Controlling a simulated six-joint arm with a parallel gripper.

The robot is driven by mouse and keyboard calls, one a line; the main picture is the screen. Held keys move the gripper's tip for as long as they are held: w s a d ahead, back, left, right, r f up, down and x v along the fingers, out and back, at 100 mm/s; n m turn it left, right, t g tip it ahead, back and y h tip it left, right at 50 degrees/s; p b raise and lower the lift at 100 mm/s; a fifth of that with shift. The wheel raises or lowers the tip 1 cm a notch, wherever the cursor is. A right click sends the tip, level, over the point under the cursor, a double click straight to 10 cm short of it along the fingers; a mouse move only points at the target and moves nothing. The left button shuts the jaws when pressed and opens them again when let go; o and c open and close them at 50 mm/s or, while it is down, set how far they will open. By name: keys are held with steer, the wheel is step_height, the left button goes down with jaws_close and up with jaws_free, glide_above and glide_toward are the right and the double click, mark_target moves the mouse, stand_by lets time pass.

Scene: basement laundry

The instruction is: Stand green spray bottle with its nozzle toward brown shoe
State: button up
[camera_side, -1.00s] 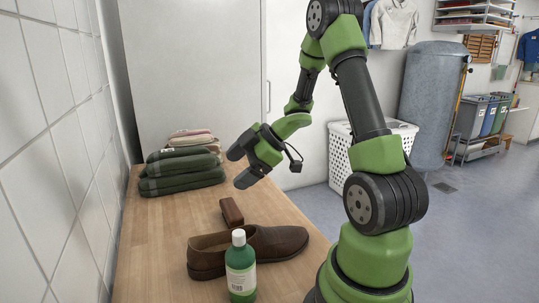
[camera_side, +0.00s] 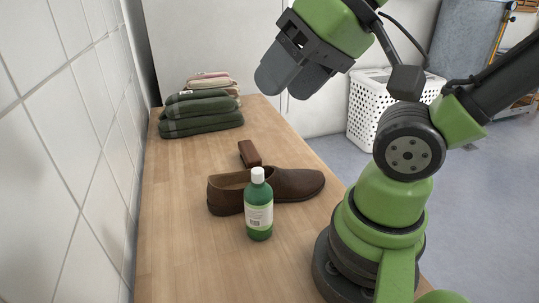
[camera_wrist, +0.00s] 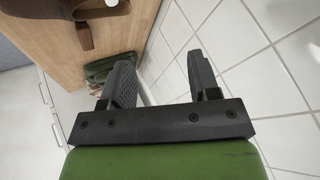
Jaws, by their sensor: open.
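A green bottle (camera_side: 259,218) with a white cap and a pale label stands upright on the wooden table in the side view. I see only a plain cap on it, no spray nozzle. The brown shoe (camera_side: 300,184) lies just behind it, its toe to the right; the bottle hides part of the shoe's side. My gripper (camera_side: 293,78) is open and empty, high above the table, well above the shoe and bottle. In the wrist view my gripper (camera_wrist: 162,68) has its fingers apart with nothing between them; the shoe (camera_wrist: 45,14) shows at the top left.
A brown block, perhaps a brush (camera_side: 249,153), lies behind the shoe. Folded green towels (camera_side: 201,118) are stacked at the table's far end. A tiled wall (camera_side: 62,150) runs along the left edge. The table's left side and front (camera_side: 190,260) are clear. A white basket (camera_side: 368,105) stands beyond.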

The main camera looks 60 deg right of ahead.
steer(key=m+g+y, duration=0.4)
steer(key=m+g, duration=0.3)
glide_above(262, 169)
steer(key=s, duration=0.2)
step_height(262, 169, down, 8)
steer(key=d+f+m+t+y, duration=0.2)
steer(key=d+f+m+y, duration=0.5)
steer(key=f+m+y, duration=0.15)
steer(key=shift+m+t, duration=0.3)
steer(key=shift+m, duration=0.05)
steer(key=shift+w+x, duration=0.2)
steer(key=shift+x, duration=1.45)
steer(key=shift+w+x, duration=0.15)
steer(key=shift+x, duration=1.5)
steer(key=shift+w+x, duration=0.2)
steer(key=shift+x, duration=1.5)
steer(key=shift+r, duration=0.25)
jaws_close()
